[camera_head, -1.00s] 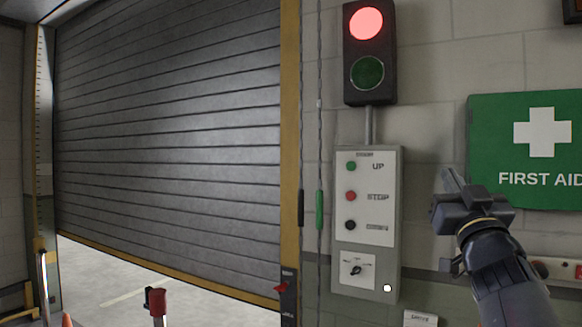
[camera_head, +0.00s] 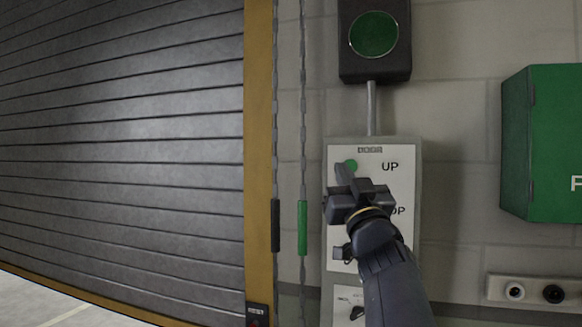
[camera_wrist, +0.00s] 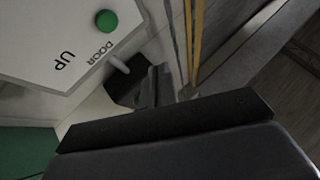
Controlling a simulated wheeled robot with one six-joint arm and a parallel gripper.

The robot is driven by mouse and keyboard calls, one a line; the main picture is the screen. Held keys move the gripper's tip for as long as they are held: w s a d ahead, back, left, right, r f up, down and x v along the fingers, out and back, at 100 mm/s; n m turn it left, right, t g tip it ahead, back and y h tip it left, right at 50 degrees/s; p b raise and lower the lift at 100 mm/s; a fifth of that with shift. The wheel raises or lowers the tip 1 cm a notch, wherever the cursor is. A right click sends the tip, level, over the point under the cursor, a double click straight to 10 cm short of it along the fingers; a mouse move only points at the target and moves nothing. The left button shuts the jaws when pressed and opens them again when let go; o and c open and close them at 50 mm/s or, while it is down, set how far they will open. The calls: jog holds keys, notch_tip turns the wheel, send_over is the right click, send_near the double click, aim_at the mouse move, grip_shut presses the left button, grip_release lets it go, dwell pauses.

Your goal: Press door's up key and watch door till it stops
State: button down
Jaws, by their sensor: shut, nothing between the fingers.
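The door's control panel (camera_head: 408,235) is a pale grey box on the wall with a green up key (camera_head: 351,163) at its top left, beside the word UP. My gripper (camera_head: 345,170) is shut and empty in front of the panel, its tips just below the green key in the head view. The wrist view shows the green key (camera_wrist: 106,20) apart from my fingers (camera_wrist: 155,85); I see no contact. My gripper hides the stop key and most of the down key's row. The grey slatted door (camera_head: 120,150) is partly raised, with floor showing under its yellow bottom edge.
A signal lamp (camera_head: 374,35) above the panel shows a dull green lens. Two pull chains with a black grip (camera_head: 275,225) and a green grip (camera_head: 302,228) hang left of the panel. A green first aid box (camera_head: 545,145) juts out at the right.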

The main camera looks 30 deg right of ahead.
jog(key=shift+w+d, duration=0.1)
jog(key=p, duration=0.3)
send_near(346, 161)
jog(key=shift+a+r+x, duration=0.1)
jog(key=shift+a+x, duration=0.05)
jog(key=shift+x, duration=0.7)
jog(key=shift+a+r+x, duration=0.1)
jog(key=shift+a+x, duration=0.05)
jog(key=shift+x, duration=0.65)
jog(key=shift+a+r+x, duration=0.1)
jog(key=shift+a+x, duration=0.05)
jog(key=shift+x, duration=0.7)
jog(key=shift+w+d, duration=0.25)
jog(key=shift+d, duration=0.1)
jog(key=shift+w+d, duration=0.2)
jog(key=shift+d, duration=0.05)
dwell(0.7)
jog(key=shift+a, duration=0.1)
jog(key=shift+s+a, duration=0.5)
jog(key=shift+b, duration=0.3)
